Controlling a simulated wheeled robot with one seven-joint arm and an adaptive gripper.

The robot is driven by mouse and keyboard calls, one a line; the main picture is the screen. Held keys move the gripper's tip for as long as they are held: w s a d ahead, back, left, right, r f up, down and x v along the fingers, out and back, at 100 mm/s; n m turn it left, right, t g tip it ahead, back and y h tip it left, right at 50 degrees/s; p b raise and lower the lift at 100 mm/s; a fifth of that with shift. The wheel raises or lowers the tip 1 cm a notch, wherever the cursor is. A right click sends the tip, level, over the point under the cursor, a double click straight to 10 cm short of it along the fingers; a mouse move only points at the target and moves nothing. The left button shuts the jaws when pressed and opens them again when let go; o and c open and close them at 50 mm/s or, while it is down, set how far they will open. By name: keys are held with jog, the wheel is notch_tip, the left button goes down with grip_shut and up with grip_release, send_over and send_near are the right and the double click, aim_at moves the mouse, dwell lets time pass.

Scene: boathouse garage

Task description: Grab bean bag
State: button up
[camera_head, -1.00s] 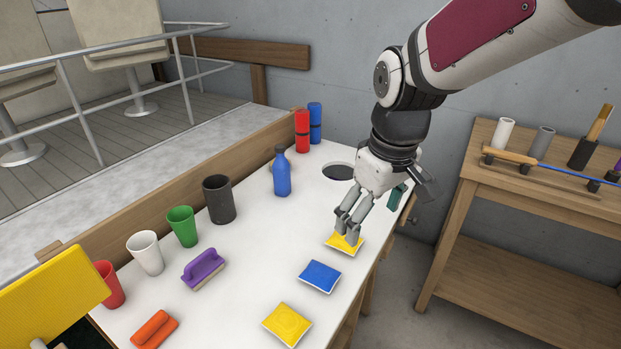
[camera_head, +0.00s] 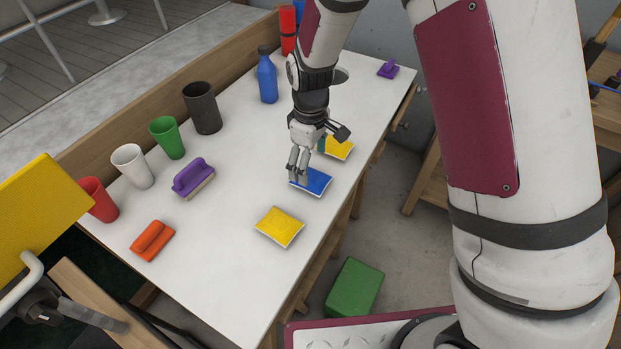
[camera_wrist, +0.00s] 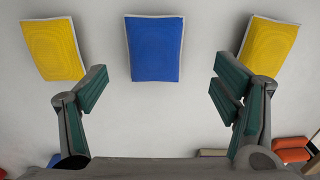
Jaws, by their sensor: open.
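Three bean bags lie in a row along the near right edge of the white table (camera_head: 225,235). The blue bean bag (camera_head: 318,184) is in the middle, with a yellow bean bag (camera_head: 280,227) nearer and another yellow bean bag (camera_head: 340,149) beyond it. My gripper (camera_head: 298,180) is open and empty, pointing down over the left side of the blue bag in the head view. In the wrist view the blue bag (camera_wrist: 154,49) lies ahead, centred between the spread fingers (camera_wrist: 160,95). The yellow bags (camera_wrist: 52,50) and (camera_wrist: 269,52) lie beyond each fingertip.
A purple brush (camera_head: 192,178) and an orange brush (camera_head: 152,240) lie left on the table. Several cups, including a dark one (camera_head: 202,108), line the back edge, with a blue bottle (camera_head: 267,76). A green box (camera_head: 354,288) stands on the floor.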

aim_at(311, 176)
jog(key=shift+w+d+f, duration=0.1)
jog(key=shift+w+f, duration=0.1)
jog(key=shift+f, duration=1.6)
jog(key=shift+w+f, duration=0.2)
jog(key=shift+f, duration=1.55)
